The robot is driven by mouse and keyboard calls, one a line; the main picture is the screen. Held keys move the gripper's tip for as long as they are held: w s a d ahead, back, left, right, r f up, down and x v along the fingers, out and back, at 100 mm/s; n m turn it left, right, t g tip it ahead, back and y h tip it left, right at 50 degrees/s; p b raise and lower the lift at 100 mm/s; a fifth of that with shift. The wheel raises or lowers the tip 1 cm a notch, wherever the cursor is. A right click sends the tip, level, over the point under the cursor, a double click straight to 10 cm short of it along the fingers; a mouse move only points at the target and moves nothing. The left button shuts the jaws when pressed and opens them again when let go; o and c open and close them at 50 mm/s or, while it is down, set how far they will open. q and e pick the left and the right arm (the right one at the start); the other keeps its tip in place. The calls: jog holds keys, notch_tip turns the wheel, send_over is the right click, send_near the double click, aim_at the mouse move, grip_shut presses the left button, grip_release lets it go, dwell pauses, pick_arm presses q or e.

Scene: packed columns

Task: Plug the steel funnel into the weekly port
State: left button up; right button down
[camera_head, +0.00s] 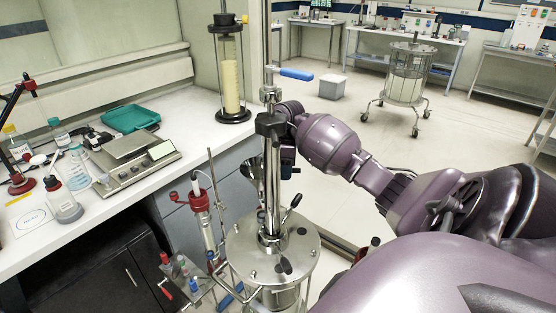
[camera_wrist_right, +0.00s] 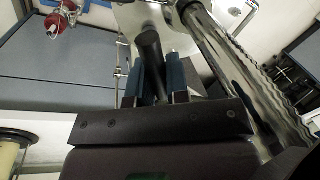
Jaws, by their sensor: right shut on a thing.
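The steel funnel (camera_head: 249,176) shows in the head view as a dark, shiny cone, wide end up, just left of the tall steel post. My right gripper (camera_head: 283,153) is behind the post, its fingers mostly hidden there. In the right wrist view its two blue-grey fingers (camera_wrist_right: 155,88) are shut on a dark narrow part, seemingly the funnel (camera_wrist_right: 151,60). The funnel is above the round steel lid (camera_head: 248,247), apart from it as far as I can see. My left gripper is not in view.
The steel post (camera_head: 272,190) rises from the lid beside the funnel. A black-handled lever (camera_head: 292,203) stands on the lid. The white bench (camera_head: 95,215) holds bottles and a scale; open floor lies behind.

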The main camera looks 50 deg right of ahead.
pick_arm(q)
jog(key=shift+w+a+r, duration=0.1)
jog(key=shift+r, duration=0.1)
pick_arm(e)
jog(key=shift+s+a+f+m, duration=0.1)
jog(key=shift+a+f+m, duration=0.1)
jog(key=shift+m, duration=0.2)
jog(key=shift+s+d, duration=0.1)
jog(key=shift+d, duration=0.1)
pick_arm(q)
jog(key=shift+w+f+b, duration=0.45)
jog(key=shift+b, duration=0.7)
pick_arm(e)
jog(key=shift+f, duration=2.9)
pick_arm(q)
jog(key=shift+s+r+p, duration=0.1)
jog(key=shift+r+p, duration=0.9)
jog(key=shift+p, duration=0.2)
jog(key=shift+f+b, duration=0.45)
jog(key=shift+b, duration=0.1)
pick_arm(e)
jog(key=shift+a+f, duration=0.1)
jog(key=shift+f, duration=1.6)
jog(key=c, duration=1)
grip_release()
